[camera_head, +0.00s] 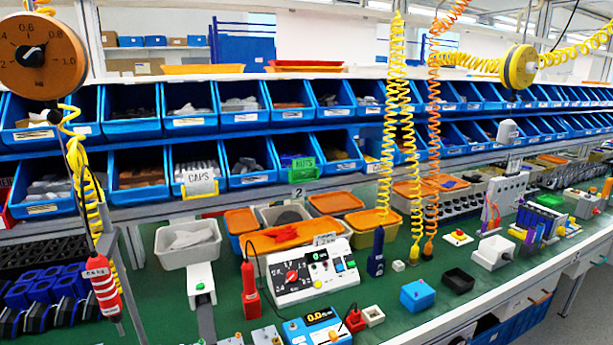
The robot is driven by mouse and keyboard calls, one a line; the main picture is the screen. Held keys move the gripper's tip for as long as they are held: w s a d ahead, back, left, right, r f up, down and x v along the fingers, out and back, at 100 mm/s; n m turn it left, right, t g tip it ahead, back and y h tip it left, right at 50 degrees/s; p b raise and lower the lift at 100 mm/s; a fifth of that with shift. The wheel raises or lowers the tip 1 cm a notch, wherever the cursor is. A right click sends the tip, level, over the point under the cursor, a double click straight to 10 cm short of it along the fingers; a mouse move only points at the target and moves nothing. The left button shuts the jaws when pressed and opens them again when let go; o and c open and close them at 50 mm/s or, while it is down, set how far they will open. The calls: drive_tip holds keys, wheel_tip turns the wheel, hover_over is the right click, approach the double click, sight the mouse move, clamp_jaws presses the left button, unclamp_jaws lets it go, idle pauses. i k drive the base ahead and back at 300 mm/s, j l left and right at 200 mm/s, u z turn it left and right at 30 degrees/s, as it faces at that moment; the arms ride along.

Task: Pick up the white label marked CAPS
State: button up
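The white label marked CAPS (200,175) is at the left of the lower bin row. It stands at the front of a bin (185,164) holding several light-coloured parts. My gripper is not in view, and nothing is seen touching the label.
A green NUTS label (303,164) is on a bin to the right. A grey bin (188,243) and orange-lidded boxes (293,236) stand below on the green bench (224,291).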

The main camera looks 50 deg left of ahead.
sight(201, 182)
drive_tip(key=i+l+z, duration=0.15)
drive_tip(key=i+z, duration=0.2)
drive_tip(key=i, duration=0.35)
drive_tip(key=i+u, duration=0.35)
drive_tip(key=i+l+u, duration=0.1)
drive_tip(key=u, duration=0.3)
drive_tip(key=i+u, duration=0.15)
drive_tip(key=u, duration=0.35)
drive_tip(key=i+l+u, duration=0.15)
drive_tip(key=u, duration=0.3)
drive_tip(key=i+l+u, duration=0.15)
drive_tip(key=u, duration=0.35)
drive_tip(key=i+l+u, duration=0.1)
drive_tip(key=u, duration=0.4)
